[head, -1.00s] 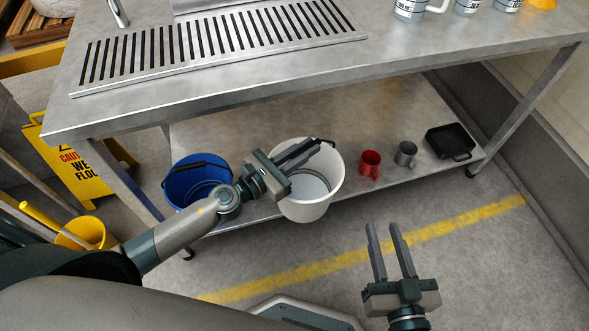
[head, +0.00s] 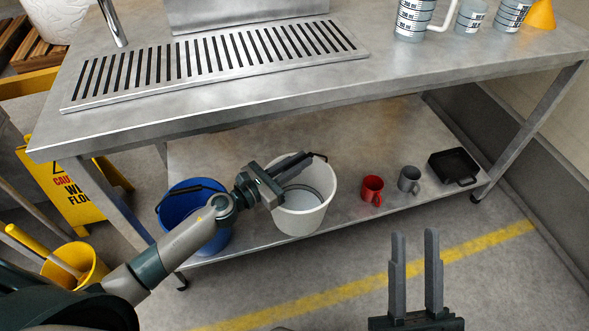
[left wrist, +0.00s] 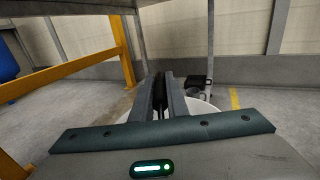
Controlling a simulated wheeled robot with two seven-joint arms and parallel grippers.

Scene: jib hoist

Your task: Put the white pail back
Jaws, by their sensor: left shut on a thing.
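The white pail (head: 302,216) is upright at the front of the lower shelf (head: 345,203), right of the blue pail (head: 209,238). Its base looks to be on the shelf, though I cannot tell for sure that it touches. My left gripper (head: 307,156) lies across the pail's mouth and is shut on its dark handle, which the fingers largely hide. In the left wrist view, the shut fingers (left wrist: 161,88) cover much of the pail, and part of its white rim (left wrist: 207,106) shows behind them. My right gripper (head: 415,236) is open and empty in front of the shelf.
A red mug (head: 371,188), a grey mug (head: 409,179) and a black pan (head: 455,165) stand right of the pail on the shelf. The steel tabletop (head: 400,72) is above. A yellow bucket (head: 88,262) and a wet-floor sign (head: 66,190) are at left.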

